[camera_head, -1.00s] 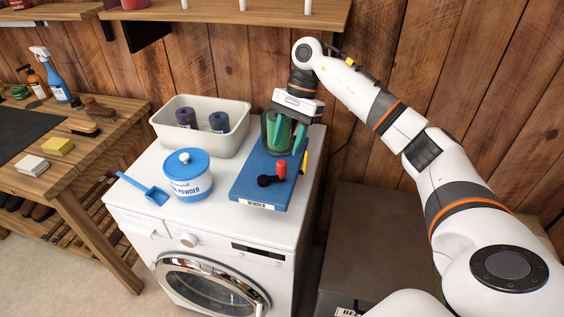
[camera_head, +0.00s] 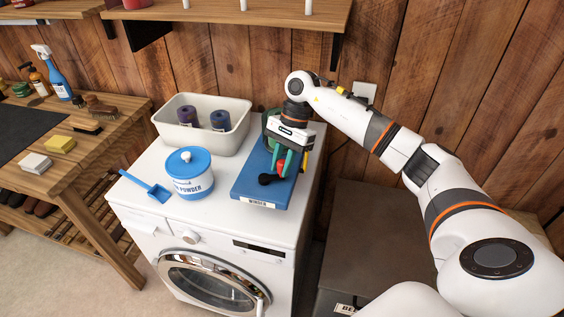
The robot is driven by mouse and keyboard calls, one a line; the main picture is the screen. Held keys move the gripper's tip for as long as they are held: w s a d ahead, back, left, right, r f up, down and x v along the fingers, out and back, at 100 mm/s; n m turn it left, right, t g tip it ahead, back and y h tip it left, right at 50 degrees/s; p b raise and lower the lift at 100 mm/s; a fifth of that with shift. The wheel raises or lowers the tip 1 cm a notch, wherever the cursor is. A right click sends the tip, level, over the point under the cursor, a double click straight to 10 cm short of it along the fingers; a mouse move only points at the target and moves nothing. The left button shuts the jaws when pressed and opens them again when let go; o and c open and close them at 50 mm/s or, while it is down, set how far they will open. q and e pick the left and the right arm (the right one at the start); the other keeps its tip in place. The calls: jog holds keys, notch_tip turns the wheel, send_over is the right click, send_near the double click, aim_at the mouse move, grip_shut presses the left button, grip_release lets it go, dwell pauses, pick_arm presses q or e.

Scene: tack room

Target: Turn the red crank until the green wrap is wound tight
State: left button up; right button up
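The blue winder (camera_head: 245,186) lies on top of the white washing machine, its label at the front edge. Its crank has a red knob (camera_head: 282,168) on top and a black round end (camera_head: 265,180) to the left. The green wrap (camera_head: 270,122) stands at the back of the winder, partly hidden by my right gripper. My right gripper (camera_head: 283,164) points down over the crank with its teal fingers apart, the red knob between their tips. Whether the fingers touch the knob cannot be told. My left gripper is out of view.
A white bin (camera_head: 237,136) with two dark rolls stands behind left on the washing machine (camera_head: 140,207). A blue-lidded powder tub (camera_head: 190,185) and a blue scoop (camera_head: 158,193) sit left of the winder. A yellow item (camera_head: 305,158) is at the winder's right edge.

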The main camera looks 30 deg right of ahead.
grip_shut()
